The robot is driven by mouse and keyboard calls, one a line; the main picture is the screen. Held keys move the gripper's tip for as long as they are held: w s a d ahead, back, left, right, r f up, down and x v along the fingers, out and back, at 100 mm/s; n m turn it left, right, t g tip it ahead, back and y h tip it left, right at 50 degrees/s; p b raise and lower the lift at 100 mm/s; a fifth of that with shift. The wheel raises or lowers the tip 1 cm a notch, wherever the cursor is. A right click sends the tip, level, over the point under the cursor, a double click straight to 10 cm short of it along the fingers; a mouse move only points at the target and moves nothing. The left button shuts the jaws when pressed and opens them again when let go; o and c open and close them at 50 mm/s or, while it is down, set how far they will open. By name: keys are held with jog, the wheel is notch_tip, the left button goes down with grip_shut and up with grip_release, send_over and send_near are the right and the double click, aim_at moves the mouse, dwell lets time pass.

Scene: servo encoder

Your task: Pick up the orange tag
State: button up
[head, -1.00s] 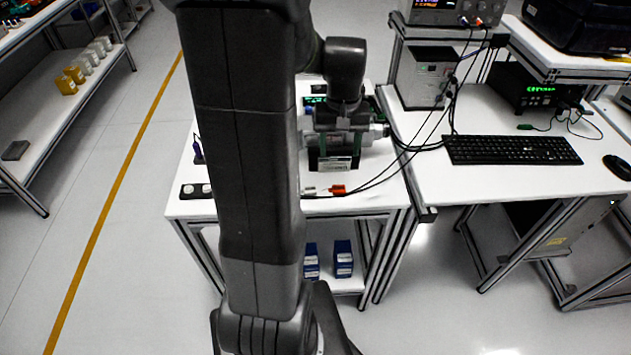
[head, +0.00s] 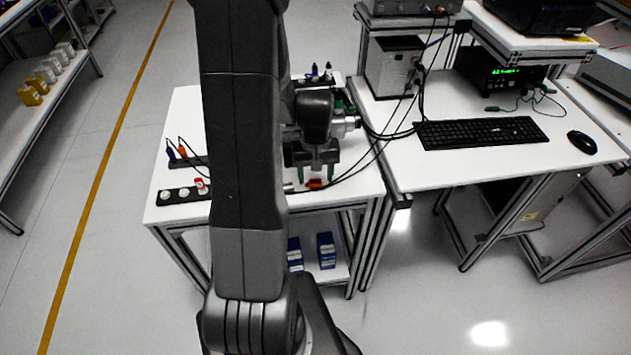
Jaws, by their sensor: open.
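An orange tag (head: 314,184) lies near the front edge of the small white table (head: 345,190), beside a black cable. My gripper (head: 315,174) points down just above or behind the tag, with its green fingertips apart and nothing seen between them. I cannot tell whether a fingertip touches the tag. My arm hides the middle of the table.
A black strip with white round pieces (head: 183,195) and a red piece (head: 201,184) sit at front left. Orange (head: 183,150) and purple (head: 170,153) plugs stand behind. Cables run right, towards the desk with a keyboard (head: 481,133).

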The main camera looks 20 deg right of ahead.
jog(key=shift+f, duration=0.8)
jog(key=c, duration=1)
jog(key=shift+c, duration=0.2)
